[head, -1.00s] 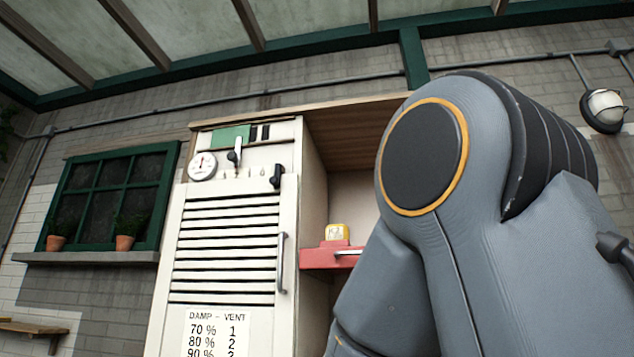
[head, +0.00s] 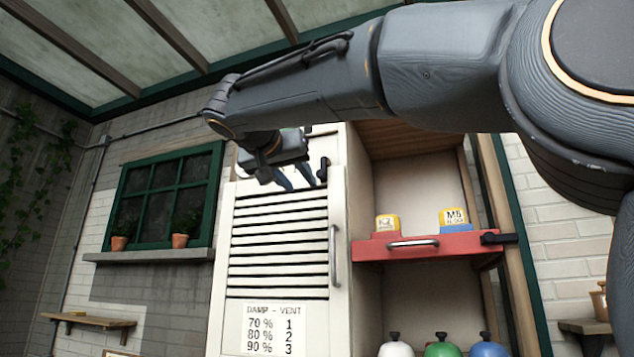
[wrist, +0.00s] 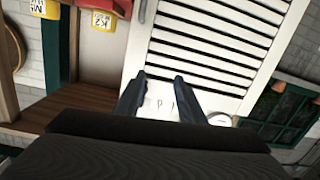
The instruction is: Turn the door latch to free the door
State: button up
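The white slatted door (head: 278,243) is shut in the cabinet front. The black door latch (head: 323,169) is at its top right corner, above the long pull handle (head: 333,258). My gripper (head: 294,176) is open and empty, close in front of the door's top edge, with its fingertips just left of the latch in the picture. In the wrist view, my spread fingers (wrist: 162,84) point at the door's top edge, and the latch cannot be made out there, perhaps hidden by a finger. The wrist view shows the door (wrist: 205,50) upside down.
Right of the door, an open shelf bay has a red drawer front (head: 372,249) with yellow tags and a black catch (head: 498,238). White, green (head: 442,350) and blue domed things stand below. A DAMP–VENT chart (head: 270,329) is on the door. My arm covers the panel above.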

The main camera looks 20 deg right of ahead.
jog(key=m+h, duration=0.1)
jog(key=m, duration=0.1)
send_near(320, 172)
jog(key=shift+t, duration=0.3)
jog(key=p+x, duration=0.2)
jog(key=x, duration=0.2)
jog(key=p+x, duration=0.2)
jog(key=x, duration=0.1)
jog(key=shift+w+d+f, duration=0.2)
jog(key=shift+w+d, duration=0.05)
grip_shut()
